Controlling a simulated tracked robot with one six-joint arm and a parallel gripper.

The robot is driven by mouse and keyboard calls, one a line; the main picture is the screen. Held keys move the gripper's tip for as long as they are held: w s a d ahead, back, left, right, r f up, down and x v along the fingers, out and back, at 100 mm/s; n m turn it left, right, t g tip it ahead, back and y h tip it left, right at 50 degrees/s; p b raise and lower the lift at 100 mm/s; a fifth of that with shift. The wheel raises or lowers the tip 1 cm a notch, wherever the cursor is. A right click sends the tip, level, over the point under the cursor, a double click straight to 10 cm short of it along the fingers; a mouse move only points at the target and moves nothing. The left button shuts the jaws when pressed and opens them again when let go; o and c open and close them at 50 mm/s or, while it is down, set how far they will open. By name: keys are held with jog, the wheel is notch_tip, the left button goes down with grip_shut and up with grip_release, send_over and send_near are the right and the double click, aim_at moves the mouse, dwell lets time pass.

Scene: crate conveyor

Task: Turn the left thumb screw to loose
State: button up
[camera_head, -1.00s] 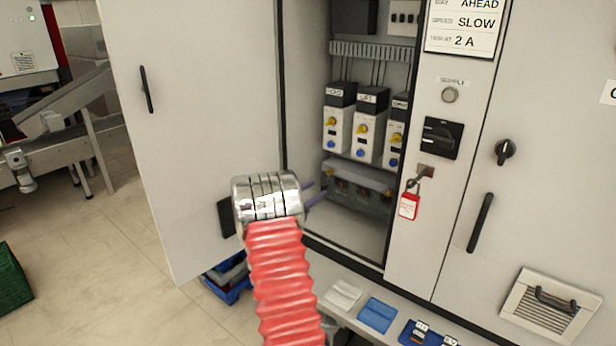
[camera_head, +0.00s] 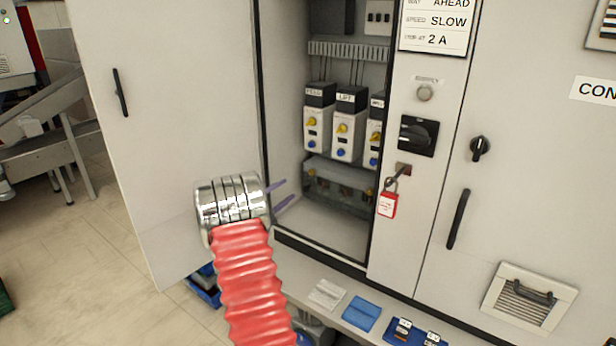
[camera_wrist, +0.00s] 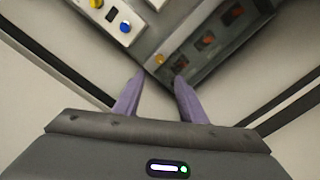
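A small brass-yellow thumb screw (camera_wrist: 160,59) sits at the near left corner of a grey unit (camera_wrist: 205,45) in the wrist view. In the head view this unit (camera_head: 340,188) lies low inside the open cabinet, below a row of modules, and the left screw (camera_head: 309,168) is tiny there. My gripper (camera_wrist: 160,76) has two purple fingers, apart and empty, with the screw just beyond and between their tips in the picture. In the head view my gripper (camera_head: 293,189) is at the cabinet opening, left of the unit. The screw's setting cannot be read.
The open cabinet door (camera_head: 165,130) stands left of my arm. Above the unit are modules (camera_head: 345,130) with yellow and blue knobs. A red padlock (camera_head: 387,205) hangs on the panel at right. A shelf below holds a blue cloth (camera_head: 361,314) and a blue tray (camera_head: 415,333).

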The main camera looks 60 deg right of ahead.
aim_at(311, 174)
jog(key=d, duration=0.4)
jog(key=s+d, duration=0.1)
jog(key=d, duration=0.4)
jog(key=s+d, duration=0.1)
jog(key=d, duration=0.3)
jog(key=shift+s+d, duration=0.1)
jog(key=shift+d, duration=0.2)
jog(key=shift+c, duration=0.2)
grip_shut()
